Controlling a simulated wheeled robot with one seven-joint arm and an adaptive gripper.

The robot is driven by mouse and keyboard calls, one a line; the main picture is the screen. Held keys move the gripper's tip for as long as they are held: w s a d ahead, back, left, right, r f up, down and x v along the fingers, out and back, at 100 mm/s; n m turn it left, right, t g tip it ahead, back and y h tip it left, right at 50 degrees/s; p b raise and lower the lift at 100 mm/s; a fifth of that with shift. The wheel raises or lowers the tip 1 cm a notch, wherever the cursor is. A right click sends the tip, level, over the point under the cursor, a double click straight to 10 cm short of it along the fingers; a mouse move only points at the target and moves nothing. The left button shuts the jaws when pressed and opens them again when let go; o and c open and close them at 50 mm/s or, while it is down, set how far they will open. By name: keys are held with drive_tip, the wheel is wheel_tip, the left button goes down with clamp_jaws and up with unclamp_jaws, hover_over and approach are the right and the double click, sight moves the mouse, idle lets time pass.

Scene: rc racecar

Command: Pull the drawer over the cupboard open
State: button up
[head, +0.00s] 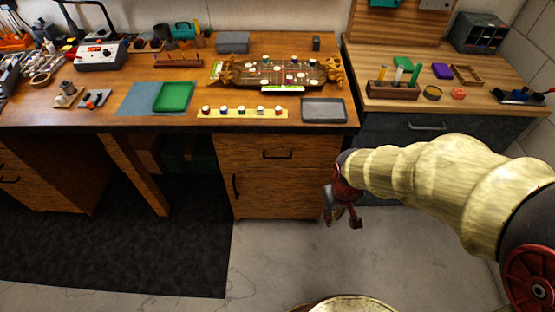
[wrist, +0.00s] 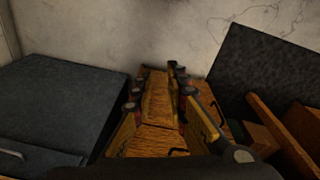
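The wooden drawer (head: 250,146) sits under the bench top, above the cupboard door (head: 280,195). Its front looks flush with the cabinet, so it is shut. The drawer has a dark horizontal bar handle (head: 277,155). The cupboard has a dark vertical handle (head: 235,186) at its left edge. My gripper (head: 342,221) hangs to the right of the wooden cabinet, lower than the drawer handle and apart from it. In the wrist view my gripper (wrist: 162,98) has its two fingers spread, with wood showing between them. A dark handle (wrist: 178,152) shows near the right finger, partly hidden.
A dark grey cabinet with a drawer handle (head: 428,126) stands to the right, close behind my arm. The wooden bench top (head: 330,75) above carries a tray, cups and other items. A dark mat (head: 110,245) covers the floor at left. The pale floor before the cabinet is clear.

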drive_tip(key=w+a+f+n+t, duration=0.15)
drive_tip(key=w+f, duration=0.25)
drive_tip(key=f, duration=0.4)
drive_tip(key=w+a+f+n+t, duration=0.1)
drive_tip(key=w+a+f+n, duration=0.2)
drive_tip(key=f, duration=0.6)
drive_tip(key=n+t+y, duration=0.6)
drive_tip(key=n+t, duration=0.5)
drive_tip(key=n, duration=0.3)
approach(278, 158)
drive_tip(key=w, duration=0.2)
drive_tip(key=shift+s+a+f+b+x, duration=0.15)
drive_tip(key=shift+b+x, duration=0.4)
drive_tip(key=shift+x, duration=0.9)
drive_tip(key=shift+a+f+b+x, duration=0.1)
drive_tip(key=shift+b+x, duration=0.5)
drive_tip(key=shift+x, duration=0.85)
drive_tip(key=shift+s+a+f+b+x, duration=0.15)
drive_tip(key=shift+b+x, duration=0.4)
drive_tip(key=shift+x, duration=0.9)
drive_tip(key=shift+c, duration=0.8)
clamp_jaws()
